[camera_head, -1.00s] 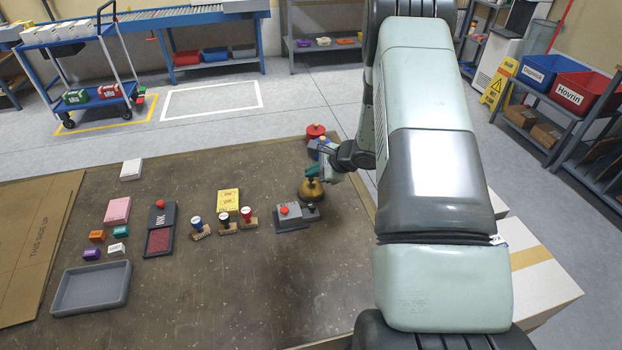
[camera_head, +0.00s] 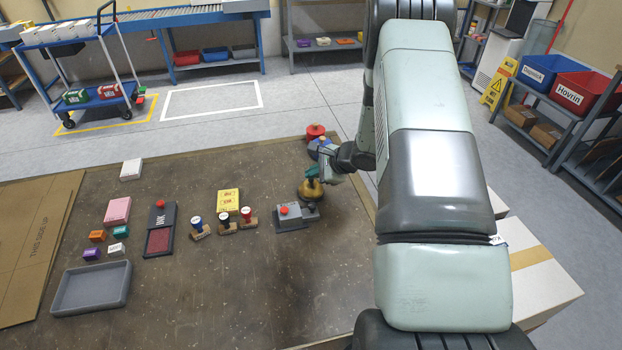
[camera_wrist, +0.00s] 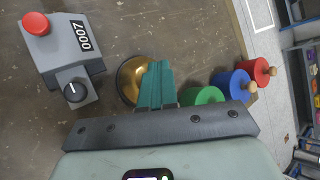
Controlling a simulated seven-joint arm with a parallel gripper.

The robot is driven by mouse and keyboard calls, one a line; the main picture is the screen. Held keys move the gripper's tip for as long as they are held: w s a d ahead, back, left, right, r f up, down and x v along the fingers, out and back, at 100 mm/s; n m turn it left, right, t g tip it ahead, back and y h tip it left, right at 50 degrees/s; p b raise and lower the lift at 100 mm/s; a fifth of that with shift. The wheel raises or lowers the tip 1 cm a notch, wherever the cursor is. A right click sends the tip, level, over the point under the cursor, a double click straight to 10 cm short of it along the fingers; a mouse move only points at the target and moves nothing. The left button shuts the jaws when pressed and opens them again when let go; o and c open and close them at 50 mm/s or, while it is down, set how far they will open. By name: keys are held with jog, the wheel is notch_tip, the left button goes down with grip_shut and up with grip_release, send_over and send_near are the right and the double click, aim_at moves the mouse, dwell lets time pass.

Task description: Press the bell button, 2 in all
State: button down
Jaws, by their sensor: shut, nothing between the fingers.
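The bell (camera_head: 309,192) is a brass dome standing on the table, at the right of the grey counter box. In the wrist view the bell (camera_wrist: 128,80) is partly hidden behind my fingers, so its button cannot be seen there. My gripper (camera_head: 318,172) is shut and empty, with its teal fingers pointing down at the top of the bell. In the wrist view my gripper (camera_wrist: 159,68) lies over the dome's right part. I cannot tell whether the fingertips touch the button.
A grey counter box (camera_wrist: 67,55) with a red button and a dial reads 0007, close beside the bell. Green (camera_wrist: 205,96), blue (camera_wrist: 232,84) and red (camera_wrist: 262,70) cylinders stand on the other side. Stamps (camera_head: 224,223) and a grey tray (camera_head: 91,288) are further left.

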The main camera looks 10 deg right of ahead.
jog(key=shift+r, duration=0.7)
jog(key=shift+r, duration=2.55)
dwell(0.4)
notch_tip(320, 180, up, 4)
jog(key=shift+f, duration=0.1)
jog(key=shift+f, duration=0.1)
jog(key=shift+f, duration=4.35)
